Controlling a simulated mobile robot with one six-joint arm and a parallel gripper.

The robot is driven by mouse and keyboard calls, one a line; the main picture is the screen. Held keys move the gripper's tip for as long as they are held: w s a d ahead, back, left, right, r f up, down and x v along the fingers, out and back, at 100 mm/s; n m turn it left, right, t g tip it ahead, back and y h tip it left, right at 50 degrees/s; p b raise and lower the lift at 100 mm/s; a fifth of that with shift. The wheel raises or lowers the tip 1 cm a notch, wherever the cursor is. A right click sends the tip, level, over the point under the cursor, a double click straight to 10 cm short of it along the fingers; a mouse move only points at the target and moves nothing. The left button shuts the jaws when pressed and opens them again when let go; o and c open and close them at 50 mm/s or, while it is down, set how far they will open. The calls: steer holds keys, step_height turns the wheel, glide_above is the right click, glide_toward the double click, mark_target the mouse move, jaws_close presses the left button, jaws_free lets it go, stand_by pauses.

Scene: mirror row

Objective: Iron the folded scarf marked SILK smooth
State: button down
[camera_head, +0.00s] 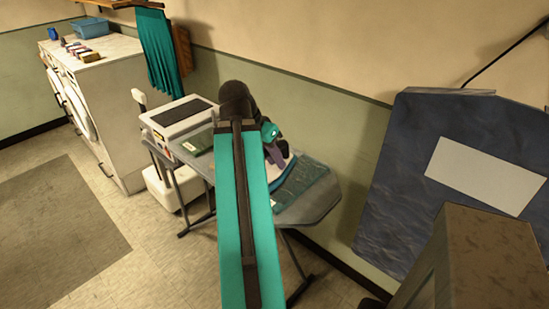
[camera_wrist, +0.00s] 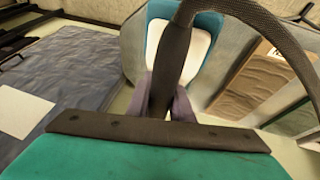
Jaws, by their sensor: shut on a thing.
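My gripper (camera_head: 276,150) is over the ironing board (camera_head: 318,207), partly hidden behind my teal arm. In the wrist view its grey-purple fingers (camera_wrist: 168,103) are shut on a blue-and-white thing (camera_wrist: 182,42) that looks like the iron. A dark curved band crosses in front of it. A wrinkled teal cloth (camera_head: 306,186) lies on the board in the head view. The wrist view shows a wrinkled brown cloth (camera_wrist: 250,85) with a pale label, right of the held thing, and a green cloth (camera_wrist: 292,122) beyond. No marking is legible, so I cannot tell which is SILK.
A folded green cloth (camera_head: 198,143) with a pale label lies at the board's left end, near a grey-white box (camera_head: 178,116). A dark blue panel (camera_head: 400,190) leans at the right. White machines (camera_head: 100,100) stand at the left. Floor at front left is clear.

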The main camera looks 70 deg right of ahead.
steer(key=shift+f+b, duration=3.25)
steer(key=shift+f, duration=0.75)
steer(key=shift+w+d+r+p, duration=0.15)
steer(key=shift+r+p, duration=0.15)
steer(key=shift+p, duration=0.4)
steer(key=shift+d+p, duration=0.4)
steer(key=shift+p, duration=0.6)
steer(key=s+d+p, duration=0.1)
steer(key=p, duration=0.3)
steer(key=shift+d, duration=0.25)
steer(key=shift+d+p, duration=0.2)
steer(key=shift+p, duration=0.45)
